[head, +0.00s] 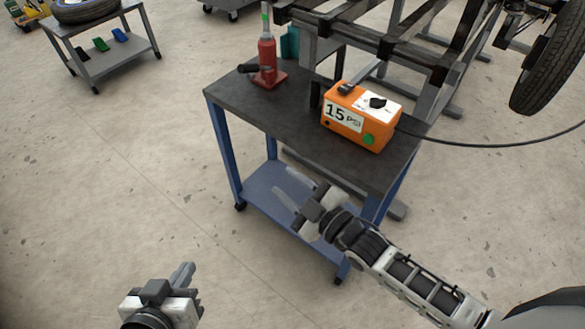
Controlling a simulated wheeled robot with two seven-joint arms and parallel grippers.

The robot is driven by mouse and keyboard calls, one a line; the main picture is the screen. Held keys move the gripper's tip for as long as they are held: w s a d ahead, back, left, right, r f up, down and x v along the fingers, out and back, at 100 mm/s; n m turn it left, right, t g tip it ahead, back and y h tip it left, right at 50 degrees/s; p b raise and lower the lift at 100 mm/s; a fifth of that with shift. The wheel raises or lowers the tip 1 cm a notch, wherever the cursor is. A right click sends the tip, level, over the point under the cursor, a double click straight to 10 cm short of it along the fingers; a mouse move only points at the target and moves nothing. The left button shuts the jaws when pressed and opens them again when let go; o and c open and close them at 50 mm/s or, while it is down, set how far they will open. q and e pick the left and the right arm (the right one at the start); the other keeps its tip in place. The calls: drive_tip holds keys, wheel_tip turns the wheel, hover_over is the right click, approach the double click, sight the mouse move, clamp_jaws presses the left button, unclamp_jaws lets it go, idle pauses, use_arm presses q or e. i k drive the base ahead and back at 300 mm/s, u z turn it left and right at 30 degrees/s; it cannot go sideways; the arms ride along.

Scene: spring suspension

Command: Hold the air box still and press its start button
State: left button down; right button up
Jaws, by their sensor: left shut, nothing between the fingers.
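The orange air box (345,134) stands on the dark top of the blue cart, towards its right end. Its front carries a white label reading 15 psi and a round green button (368,140), which I take for the start button. A dark knob sits on its top, and a black hose runs off to the right. My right gripper (280,182) is open and empty, in front of the cart and to the lower left of the box. My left gripper (189,270) is shut and empty at the lower left, well away from the box. Neither gripper touches the box.
A red bottle jack (267,62) stands at the cart's (290,118) left end. A dark metal frame (400,48) rises close behind, with a tyre (548,65) at the right. A grey trolley (105,62) stands far left. The floor left of the cart is clear.

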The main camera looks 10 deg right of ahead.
sight(368, 139)
drive_tip(key=u, duration=1.45)
drive_tip(key=i, duration=1.75)
drive_tip(key=z, duration=3.95)
